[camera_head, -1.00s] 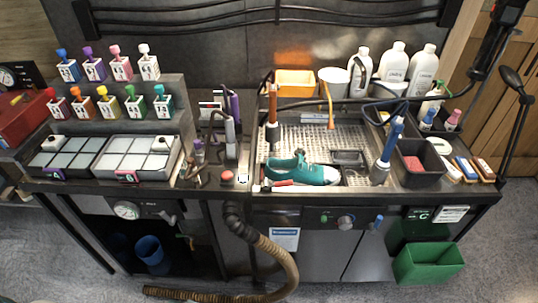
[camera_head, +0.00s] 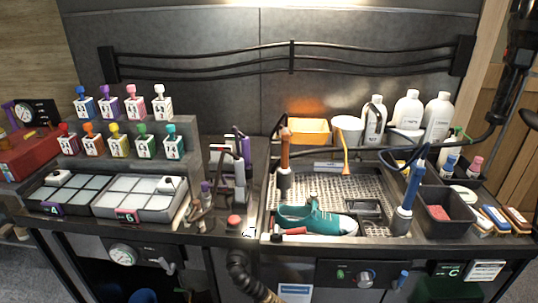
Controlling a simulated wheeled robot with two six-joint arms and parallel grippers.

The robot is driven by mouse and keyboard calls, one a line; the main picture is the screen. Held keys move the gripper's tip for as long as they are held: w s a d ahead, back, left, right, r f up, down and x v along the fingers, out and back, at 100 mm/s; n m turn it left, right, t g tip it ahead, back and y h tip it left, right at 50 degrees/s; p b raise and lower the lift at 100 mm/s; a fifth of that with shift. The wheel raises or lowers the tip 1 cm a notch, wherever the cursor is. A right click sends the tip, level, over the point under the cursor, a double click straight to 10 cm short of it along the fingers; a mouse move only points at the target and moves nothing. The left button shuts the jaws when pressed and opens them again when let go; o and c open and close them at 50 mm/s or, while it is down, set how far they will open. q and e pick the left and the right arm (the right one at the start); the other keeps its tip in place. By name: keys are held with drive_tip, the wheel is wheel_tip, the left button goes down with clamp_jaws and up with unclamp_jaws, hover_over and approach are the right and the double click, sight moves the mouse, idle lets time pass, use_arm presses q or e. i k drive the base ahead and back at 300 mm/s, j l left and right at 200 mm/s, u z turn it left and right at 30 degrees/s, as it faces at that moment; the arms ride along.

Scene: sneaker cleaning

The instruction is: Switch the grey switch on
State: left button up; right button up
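Neither of my grippers is in the head view. On the right front panel below the sink, a round grey knob (camera_head: 365,279) sits between a small green button (camera_head: 340,274) and a blue-handled part (camera_head: 401,279). On the left front panel, a grey lever-like handle (camera_head: 166,265) shows beside a round gauge (camera_head: 123,254). I cannot tell which of these is the grey switch, or its setting. A red round button (camera_head: 234,221) sits on the counter between the trays and the sink.
A teal sneaker (camera_head: 315,219) lies in the perforated sink. Orange-handled (camera_head: 285,150) and blue-handled (camera_head: 411,190) tools stand beside it. Two compartment trays (camera_head: 101,217) fill the left counter, below several colored bottles. A ribbed hose (camera_head: 241,270) hangs in front. White bottles (camera_head: 438,115) stand back right.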

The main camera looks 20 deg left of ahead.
sight(170, 268)
drive_tip(key=u, duration=1.4)
drive_tip(key=i+l+z, duration=0.15)
drive_tip(key=z, duration=0.15)
